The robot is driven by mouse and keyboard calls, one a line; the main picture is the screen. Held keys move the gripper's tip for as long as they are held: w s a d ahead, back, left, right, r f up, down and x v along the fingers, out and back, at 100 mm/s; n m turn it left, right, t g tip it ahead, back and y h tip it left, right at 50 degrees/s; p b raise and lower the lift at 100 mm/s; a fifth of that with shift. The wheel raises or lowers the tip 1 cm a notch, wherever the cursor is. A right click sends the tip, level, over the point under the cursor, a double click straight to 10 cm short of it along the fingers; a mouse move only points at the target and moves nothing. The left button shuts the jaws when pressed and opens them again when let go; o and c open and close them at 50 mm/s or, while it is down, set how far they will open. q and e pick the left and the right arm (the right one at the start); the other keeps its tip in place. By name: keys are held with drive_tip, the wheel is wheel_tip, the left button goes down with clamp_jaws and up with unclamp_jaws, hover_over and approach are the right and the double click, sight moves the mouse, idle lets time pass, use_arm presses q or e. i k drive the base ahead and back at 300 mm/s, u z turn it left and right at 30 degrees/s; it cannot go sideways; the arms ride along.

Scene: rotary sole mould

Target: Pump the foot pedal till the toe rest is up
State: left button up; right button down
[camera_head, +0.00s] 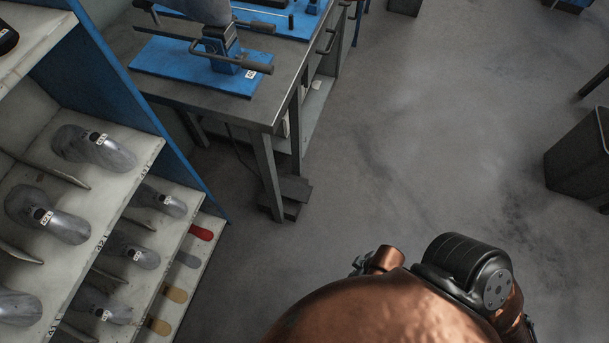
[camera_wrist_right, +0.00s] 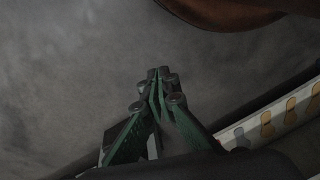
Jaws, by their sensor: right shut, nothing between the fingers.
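A dark foot pedal (camera_head: 291,193) sits low on the floor beside the front leg of the workbench. On the bench stands a blue fixture (camera_head: 222,52) on a blue base plate (camera_head: 165,62), with a dark bar and a grey rounded form on it. I cannot tell which part of it is the toe rest, or its height. My right gripper (camera_wrist_right: 158,76) shows in the right wrist view, its green fingers shut and empty over bare floor, apart from the pedal. My left gripper is not in view.
A shelf unit (camera_head: 150,118) with several metal lasts and coloured soles stands at the left; its soles also show at the lower right of the wrist view. The workbench (camera_head: 268,112) is beyond it. A dark bin (camera_head: 577,160) is at the right. The middle floor is clear.

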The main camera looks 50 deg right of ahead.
sight(293, 189)
drive_tip(key=u, duration=1.7)
drive_tip(key=k, duration=1.05)
drive_tip(key=z, duration=1.6)
